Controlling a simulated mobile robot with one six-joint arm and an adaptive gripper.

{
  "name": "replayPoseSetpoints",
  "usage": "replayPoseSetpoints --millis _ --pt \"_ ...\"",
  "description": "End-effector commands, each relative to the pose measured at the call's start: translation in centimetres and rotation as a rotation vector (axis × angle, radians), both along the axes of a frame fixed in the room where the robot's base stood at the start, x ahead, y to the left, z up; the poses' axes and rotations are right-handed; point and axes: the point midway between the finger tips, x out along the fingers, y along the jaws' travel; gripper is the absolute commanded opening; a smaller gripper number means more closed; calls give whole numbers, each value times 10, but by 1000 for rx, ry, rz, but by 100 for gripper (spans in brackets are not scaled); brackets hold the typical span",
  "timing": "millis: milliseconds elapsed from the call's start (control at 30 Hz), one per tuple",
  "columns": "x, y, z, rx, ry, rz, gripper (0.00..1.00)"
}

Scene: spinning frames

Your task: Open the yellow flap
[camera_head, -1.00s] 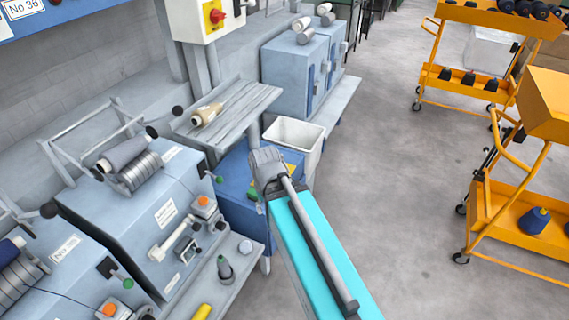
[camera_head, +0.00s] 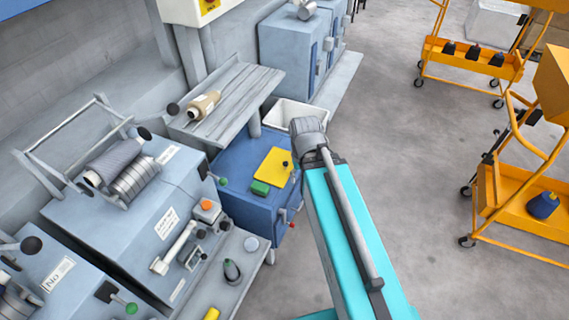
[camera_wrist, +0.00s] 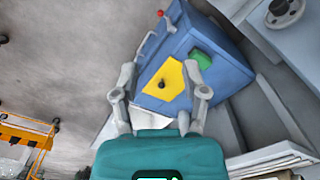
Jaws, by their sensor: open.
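The yellow flap (camera_head: 273,168) lies flat on top of a blue cabinet (camera_head: 236,196) in the head view, with a small dark knob near its right edge. A green block (camera_head: 260,187) sits by its front left corner. In the wrist view the flap (camera_wrist: 166,85) shows beyond my gripper (camera_wrist: 160,88), roughly between the two spread fingers. My gripper is open and empty. In the head view my arm stands to the right of the cabinet and its wrist hides the fingers. The flap appears shut.
A white bin (camera_head: 290,113) stands behind the cabinet. A grey slatted shelf (camera_head: 233,103) with a tan spool (camera_head: 203,106) is at its left. Grey-blue machines (camera_head: 130,215) stand at the left. Orange trolleys (camera_head: 520,205) stand at the right, with clear floor (camera_head: 410,150) between.

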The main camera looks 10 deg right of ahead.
Motion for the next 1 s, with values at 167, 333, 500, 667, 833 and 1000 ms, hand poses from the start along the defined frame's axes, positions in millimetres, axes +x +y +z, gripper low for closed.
replayPoseSetpoints --millis 167,333,500,667,833,1000 --pt "4 0 -2 0 0 -7 71" --pt "26 -5 -14 0 0 -55 71" --pt "74 -17 -38 0 0 -173 71" --pt "136 -16 -67 0 0 -340 71" --pt "205 -15 -99 1 0 -532 71" --pt "258 -15 -122 1 -1 -694 71"
